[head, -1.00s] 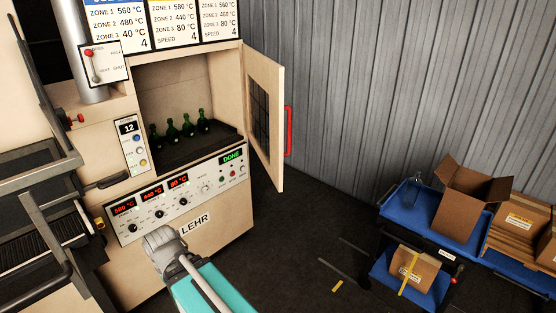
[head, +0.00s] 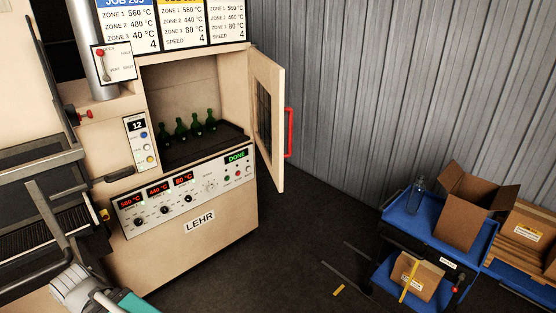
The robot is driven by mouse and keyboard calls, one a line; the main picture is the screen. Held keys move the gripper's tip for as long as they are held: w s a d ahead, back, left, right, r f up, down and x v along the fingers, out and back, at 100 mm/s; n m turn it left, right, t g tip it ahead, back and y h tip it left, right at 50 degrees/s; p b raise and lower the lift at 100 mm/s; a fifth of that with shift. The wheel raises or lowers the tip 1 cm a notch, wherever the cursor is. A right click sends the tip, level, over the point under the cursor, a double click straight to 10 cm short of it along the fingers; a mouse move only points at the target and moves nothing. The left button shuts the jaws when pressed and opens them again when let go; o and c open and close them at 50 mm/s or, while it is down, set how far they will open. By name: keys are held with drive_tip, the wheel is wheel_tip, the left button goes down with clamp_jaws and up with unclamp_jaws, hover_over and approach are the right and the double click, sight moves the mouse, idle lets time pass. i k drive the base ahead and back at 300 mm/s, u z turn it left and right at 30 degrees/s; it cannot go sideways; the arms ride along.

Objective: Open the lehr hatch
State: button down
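The lehr (head: 228,228) is a cream cabinet with a control panel lit with zone temperatures and a green DONE display. Its hatch (head: 272,175) stands wide open, swung out to the right, with a red handle (head: 289,133) on its outer edge. Inside the open chamber, several green bottles (head: 196,126) stand upright on a dark tray (head: 180,154). Part of my arm shows at the bottom left, in front of the lehr and away from the hatch. My gripper's fingers are not in the picture.
A blue cart (head: 408,219) at the right carries a clear bottle (head: 418,194) and an open cardboard box (head: 466,215). A taped box (head: 417,275) sits on its lower shelf. Dark floor (head: 285,255) lies free between lehr and cart. A corrugated wall stands behind.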

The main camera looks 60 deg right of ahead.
sight(271, 75)
drive_tip(key=u, duration=0.25)
drive_tip(key=k, duration=1.05)
drive_tip(key=z, duration=1.1)
drive_tip(key=i, duration=0.95)
